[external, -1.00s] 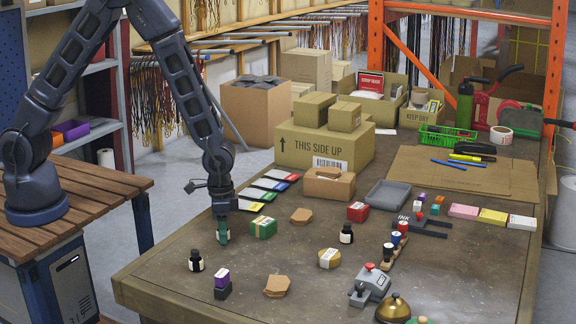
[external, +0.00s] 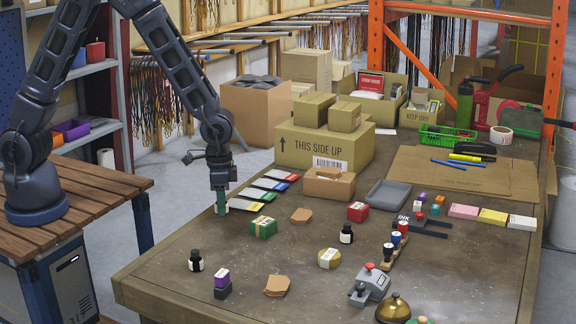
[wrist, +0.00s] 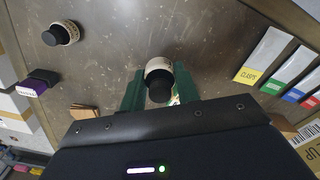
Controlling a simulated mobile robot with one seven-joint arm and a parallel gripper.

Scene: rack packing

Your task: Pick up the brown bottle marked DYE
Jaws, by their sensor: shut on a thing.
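My gripper (external: 221,199) is shut on a small bottle (external: 221,209) with a pale label, above the left part of the table. In the wrist view the bottle (wrist: 158,67) sits between the two green fingers (wrist: 159,88), its dark cap toward the camera. Its lettering is not readable and its body colour is mostly hidden. A similar dark bottle (external: 196,261) with a white label stands at the front left; in the wrist view a bottle (wrist: 66,32) shows at upper left. Another dark bottle (external: 346,234) stands mid-table.
A purple-topped stamp (external: 222,284) stands in front. Stacked cartons (external: 324,148) are at the back. Bare tabletop (external: 165,275) shows at front left.

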